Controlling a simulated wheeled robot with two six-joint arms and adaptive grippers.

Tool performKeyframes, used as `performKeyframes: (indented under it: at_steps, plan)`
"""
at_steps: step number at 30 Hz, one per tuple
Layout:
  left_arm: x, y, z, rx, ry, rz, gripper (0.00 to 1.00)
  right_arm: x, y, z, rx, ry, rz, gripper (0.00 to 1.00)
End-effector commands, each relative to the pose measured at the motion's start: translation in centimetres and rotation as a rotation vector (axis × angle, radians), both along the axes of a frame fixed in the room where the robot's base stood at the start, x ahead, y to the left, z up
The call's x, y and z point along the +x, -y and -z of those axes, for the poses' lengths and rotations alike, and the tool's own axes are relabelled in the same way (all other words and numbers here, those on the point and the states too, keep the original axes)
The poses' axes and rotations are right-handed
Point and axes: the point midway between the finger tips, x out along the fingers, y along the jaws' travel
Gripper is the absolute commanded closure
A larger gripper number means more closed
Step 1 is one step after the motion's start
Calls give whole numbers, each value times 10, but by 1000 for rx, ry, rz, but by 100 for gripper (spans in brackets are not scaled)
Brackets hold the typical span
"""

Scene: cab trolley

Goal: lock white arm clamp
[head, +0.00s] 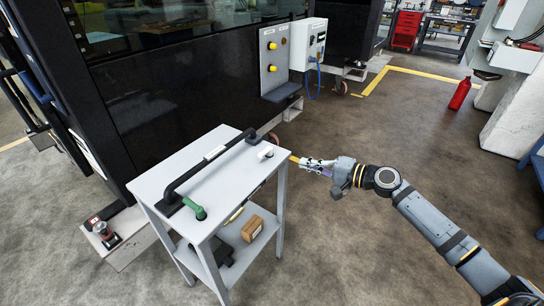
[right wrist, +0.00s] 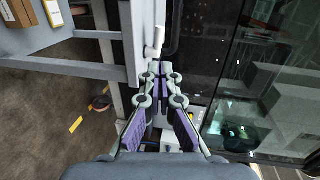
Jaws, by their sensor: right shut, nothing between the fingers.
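The white arm clamp (head: 265,152) is a small white lever piece on the far right end of the grey trolley top (head: 232,182), near the end of a black bar (head: 205,166). It also shows in the right wrist view (right wrist: 154,46), just beyond my fingertips. My right gripper (head: 302,161) points at it from the right, beside the trolley edge. Its fingers come together at the tips (right wrist: 157,72), empty; they look close to the clamp, but I cannot tell whether they touch it. A green clamp (head: 195,209) is at the near end of the top. My left gripper is out of view.
A cardboard box (head: 252,228) sits on the trolley's lower shelf. A dark glazed cab (head: 190,85) stands behind, with a grey control panel (head: 272,62) bearing yellow buttons. A red extinguisher (head: 460,94) stands far right. The floor right of the trolley is clear.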

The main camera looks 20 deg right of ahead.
Motion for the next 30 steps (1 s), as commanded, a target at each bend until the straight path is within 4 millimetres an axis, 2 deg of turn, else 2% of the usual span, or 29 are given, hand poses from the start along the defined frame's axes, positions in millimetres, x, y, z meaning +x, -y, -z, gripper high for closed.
performKeyframes:
  at_steps: [18,24,30]
  plan:
    - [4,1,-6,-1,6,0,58,86,-72,21,5,-2,0,100]
    - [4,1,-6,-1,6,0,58,99,-81,25,0,-3,1,100]
    - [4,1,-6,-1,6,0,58,100,-82,26,-1,-3,1,100]
